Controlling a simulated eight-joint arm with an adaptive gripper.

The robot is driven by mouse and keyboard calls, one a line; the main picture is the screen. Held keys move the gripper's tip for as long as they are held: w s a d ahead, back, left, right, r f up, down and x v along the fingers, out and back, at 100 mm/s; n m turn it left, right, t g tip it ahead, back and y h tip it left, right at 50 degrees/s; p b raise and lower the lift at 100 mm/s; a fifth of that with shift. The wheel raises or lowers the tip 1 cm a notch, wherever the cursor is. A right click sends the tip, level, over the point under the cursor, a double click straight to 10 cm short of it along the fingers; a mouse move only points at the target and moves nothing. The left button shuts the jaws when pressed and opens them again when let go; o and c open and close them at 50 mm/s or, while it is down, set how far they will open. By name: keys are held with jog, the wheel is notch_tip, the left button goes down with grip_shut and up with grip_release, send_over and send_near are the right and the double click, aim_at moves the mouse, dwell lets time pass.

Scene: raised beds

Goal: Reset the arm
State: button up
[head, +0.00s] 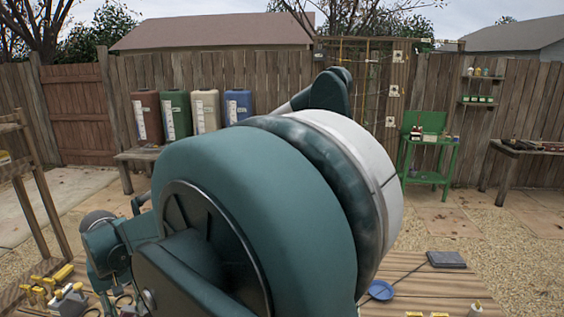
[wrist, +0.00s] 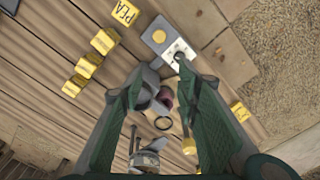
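My gripper (wrist: 165,72) points down over a slatted wooden table (wrist: 45,75) in the wrist view. Its two green fingers are apart, and nothing is clearly held between them. Below and between the fingers lie a small pink-purple item (wrist: 166,97) and a dark ring (wrist: 165,123), seen from above. In the head view my own green and white arm fills the middle and hides much of the table (head: 425,285). The fingertips are not clear there.
In the head view a blue dish (head: 381,291) and a dark slab (head: 446,259) lie right of my arm. A green stand (head: 424,158) is farther back.

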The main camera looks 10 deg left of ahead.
jog(key=w+d+r+m+t, duration=0.1)
jog(key=w+d+r, duration=0.3)
jog(key=d, duration=0.9)
jog(key=w+d+r+m+t+y, duration=0.15)
jog(key=d+r, duration=0.45)
jog(key=d, duration=0.7)
jog(key=w+d+r+m, duration=0.15)
jog(key=d+r, duration=0.35)
jog(key=d, duration=0.7)
jog(key=s+d+r+m+t, duration=0.1)
jog(key=s+d, duration=0.2)
jog(key=d, duration=0.7)
jog(key=s+d+m+t, duration=0.1)
jog(key=s+d, duration=0.2)
jog(key=d, duration=0.8)
jog(key=s+d+f+m+t+h, duration=0.1)
jog(key=s+d+f, duration=0.1)
jog(key=s+d, duration=0.3)
jog(key=s+d+f+m+t+h, duration=0.1)
jog(key=s+d+f, duration=0.1)
jog(key=s+d, duration=0.3)
jog(key=d, duration=0.4)
jog(key=shift+f+m, duration=0.3)
